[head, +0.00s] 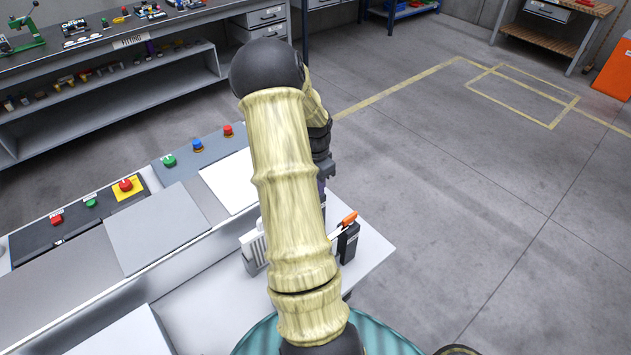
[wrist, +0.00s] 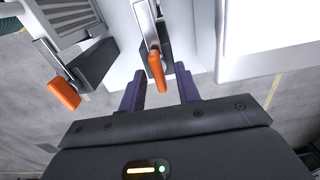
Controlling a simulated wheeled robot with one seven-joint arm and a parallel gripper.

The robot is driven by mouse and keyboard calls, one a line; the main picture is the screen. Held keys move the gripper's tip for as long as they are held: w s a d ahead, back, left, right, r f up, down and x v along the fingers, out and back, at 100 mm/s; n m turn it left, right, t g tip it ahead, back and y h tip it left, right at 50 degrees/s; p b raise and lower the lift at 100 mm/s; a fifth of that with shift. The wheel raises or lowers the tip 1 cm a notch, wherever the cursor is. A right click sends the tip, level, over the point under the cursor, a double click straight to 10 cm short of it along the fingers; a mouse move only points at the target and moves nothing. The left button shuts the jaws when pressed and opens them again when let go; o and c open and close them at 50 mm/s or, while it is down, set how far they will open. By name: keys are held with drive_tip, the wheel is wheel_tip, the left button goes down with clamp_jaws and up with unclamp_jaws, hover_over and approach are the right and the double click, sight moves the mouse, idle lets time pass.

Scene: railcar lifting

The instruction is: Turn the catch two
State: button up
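Two catches with orange-tipped levers show in the wrist view. One catch (wrist: 156,75) is at the top middle, its orange tip pointing down toward me. The other catch (wrist: 63,88) is at the left, its lever slanting down on a dark block. No label shows which is catch two. My gripper (wrist: 160,90) is open, with its two purple fingers apart on either side of the middle catch's orange tip; I cannot tell whether they touch it. In the head view one orange-tipped catch (head: 348,222) shows right of my arm, which hides the other catch and most of the gripper.
A grey console with red, green and blue buttons (head: 197,146) stands left of my arm. A white vented block (head: 253,250) sits beside the arm on the white table (head: 374,255). A shelf bench (head: 120,55) is behind. Open floor lies to the right.

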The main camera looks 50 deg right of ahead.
wheel_tip(320, 180, up, 17)
drive_tip(key=b, duration=0.2)
drive_tip(key=shift+r, duration=0.2)
drive_tip(key=shift+a, duration=0.1)
idle(0.6)
drive_tip(key=w+a+f+n+t, duration=0.1)
drive_tip(key=w+a+f+n, duration=0.1)
drive_tip(key=a+n, duration=0.5)
drive_tip(key=w+a+f+n, duration=0.1)
drive_tip(key=a+f+n, duration=0.15)
drive_tip(key=a, duration=0.85)
drive_tip(key=s+a+f+n, duration=0.2)
drive_tip(key=a+n, duration=0.3)
drive_tip(key=a, duration=0.4)
drive_tip(key=s+a+f+n+t, duration=0.1)
drive_tip(key=s+a+n, duration=0.3)
drive_tip(key=a, duration=0.5)
drive_tip(key=shift+f+n+t, duration=0.3)
drive_tip(key=shift+f+n, duration=0.05)
drive_tip(key=shift+n, duration=0.5)
